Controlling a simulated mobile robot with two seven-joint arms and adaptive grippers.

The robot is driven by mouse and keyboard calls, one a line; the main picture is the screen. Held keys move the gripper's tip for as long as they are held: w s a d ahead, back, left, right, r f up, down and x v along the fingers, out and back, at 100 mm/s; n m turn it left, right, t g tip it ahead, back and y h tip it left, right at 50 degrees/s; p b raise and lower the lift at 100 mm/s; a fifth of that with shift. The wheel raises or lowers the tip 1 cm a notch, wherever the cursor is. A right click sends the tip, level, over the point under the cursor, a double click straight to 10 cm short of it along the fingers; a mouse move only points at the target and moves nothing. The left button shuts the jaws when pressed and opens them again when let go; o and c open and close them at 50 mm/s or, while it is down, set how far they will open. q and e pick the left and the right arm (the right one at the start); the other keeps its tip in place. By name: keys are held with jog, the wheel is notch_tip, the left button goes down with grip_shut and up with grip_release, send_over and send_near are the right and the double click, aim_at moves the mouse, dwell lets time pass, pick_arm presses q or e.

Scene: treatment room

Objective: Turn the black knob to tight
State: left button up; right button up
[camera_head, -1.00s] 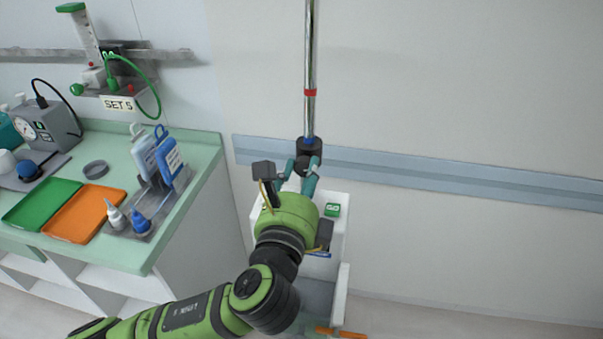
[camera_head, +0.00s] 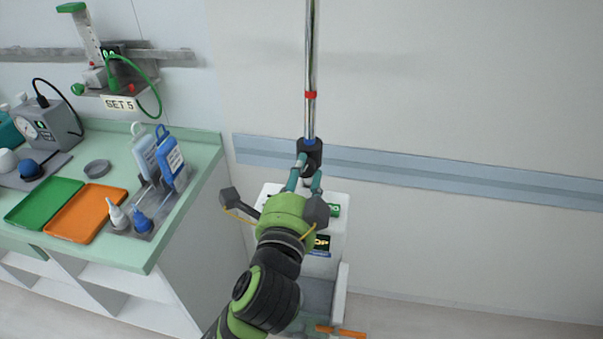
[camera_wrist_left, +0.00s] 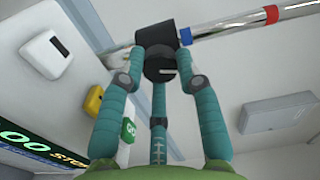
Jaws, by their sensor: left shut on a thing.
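The black knob (camera_wrist_left: 160,66) sits on the black collar (camera_wrist_left: 156,32) of a chrome pole, with a pale mark on its face in the left wrist view. My left gripper (camera_wrist_left: 168,62) has its teal fingers shut on the knob, one on each side. In the head view the left gripper (camera_head: 307,172) reaches up to the black collar (camera_head: 309,152) at the pole's lower end. The fingers largely hide the knob there. My right gripper is not in view.
The chrome pole (camera_head: 311,60) carries a red ring (camera_head: 310,95) and rises before a wall with a blue rail (camera_head: 430,172). A white unit (camera_head: 339,222) stands below the gripper. A green counter (camera_head: 185,215) with trays and bottles is on the left.

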pick_arm(q)
jog(key=n, duration=0.3)
jog(key=shift+d+f, duration=0.1)
jog(key=shift+n, duration=0.4)
jog(key=o, duration=1.2)
jog(key=shift+c, duration=0.2)
jog(key=s+a, duration=0.1)
jog(key=s, duration=0.6)
jog(key=shift+s+a, duration=0.2)
jog(key=shift+s, duration=0.05)
